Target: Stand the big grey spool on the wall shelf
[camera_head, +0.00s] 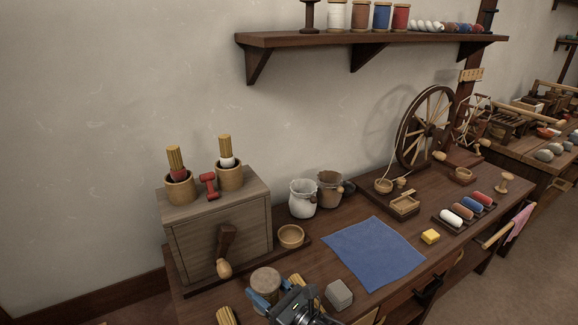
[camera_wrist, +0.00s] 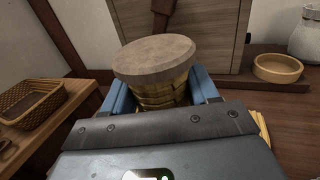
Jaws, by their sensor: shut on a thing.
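The big grey spool (camera_head: 266,280) is upright at the front left of the workbench, with a round grey-brown top and a straw-coloured wound body. In the wrist view the spool (camera_wrist: 155,60) stands between the blue fingers of my gripper (camera_wrist: 160,95), which are shut on its sides. In the head view my gripper (camera_head: 277,297) is at the bottom edge. The spool's lower end is hidden, so I cannot tell whether it touches the bench. The wall shelf (camera_head: 262,40) is high on the wall, with spools and skeins on it and a bare stretch at its left end.
A wooden cabinet (camera_head: 225,240) with a crank and brush cups stands at the back left. A wooden bowl (camera_head: 291,237), two jugs, a grey block (camera_head: 339,295), a blue cloth (camera_head: 373,252) and a spinning wheel (camera_head: 425,128) are on the bench. Open air lies below the shelf.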

